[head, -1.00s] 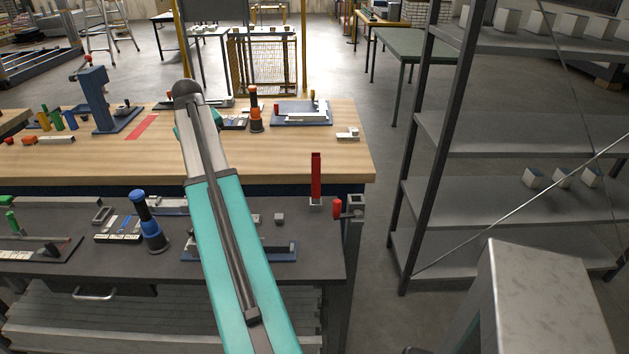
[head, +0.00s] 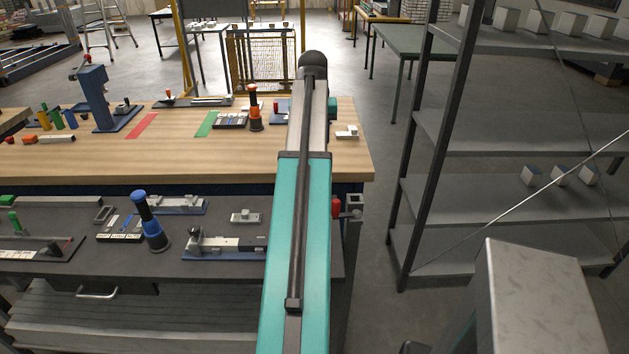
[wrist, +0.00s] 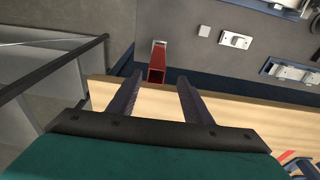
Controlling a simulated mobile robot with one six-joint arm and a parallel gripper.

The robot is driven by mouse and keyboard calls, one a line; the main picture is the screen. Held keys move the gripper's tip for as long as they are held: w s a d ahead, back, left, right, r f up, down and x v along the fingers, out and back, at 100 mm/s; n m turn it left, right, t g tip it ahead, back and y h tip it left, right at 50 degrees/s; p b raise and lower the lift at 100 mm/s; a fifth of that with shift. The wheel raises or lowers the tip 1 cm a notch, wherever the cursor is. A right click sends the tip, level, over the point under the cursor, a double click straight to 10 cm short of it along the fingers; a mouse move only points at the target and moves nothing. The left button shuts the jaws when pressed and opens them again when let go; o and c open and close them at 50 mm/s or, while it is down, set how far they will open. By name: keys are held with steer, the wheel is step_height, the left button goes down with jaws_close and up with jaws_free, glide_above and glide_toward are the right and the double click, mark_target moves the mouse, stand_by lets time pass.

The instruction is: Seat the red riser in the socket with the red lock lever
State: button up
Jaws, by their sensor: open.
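The red riser (wrist: 157,66) shows in the wrist view as a hollow red square post, its open top toward me and its foot at a small grey block (wrist: 159,47) on the dark bench. My gripper (wrist: 156,82) is open and empty; in the picture the riser's top lies between the fingertips, apart from both. I cannot tell the depth gap.
A blue-capped post (head: 150,222) and an orange-and-black post (head: 254,108) stand upright. A white-and-grey fixture (head: 225,243) lies left of my arm. A grey shelf rack (head: 470,165) stands right of the benches.

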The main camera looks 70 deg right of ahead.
steer(key=shift+s, duration=0.4)
steer(key=shift+f, duration=0.1)
step_height(320, 180, down, 8)
steer(key=d+p, duration=0.1)
steer(key=p, duration=0.1)
steer(key=shift+w+f, duration=0.15)
steer(key=shift+w, duration=0.05)
stand_by(0.4)
steer(key=shift+f, duration=0.1)
steer(key=shift+w+d+f+p, duration=0.15)
steer(key=shift+f+p, duration=0.45)
steer(key=shift+f, duration=0.65)
steer(key=shift+d+f+p, duration=0.1)
steer(key=shift+f+p, duration=0.45)
steer(key=shift+f, duration=0.65)
jaws_close()
steer(key=shift+r, duration=0.1)
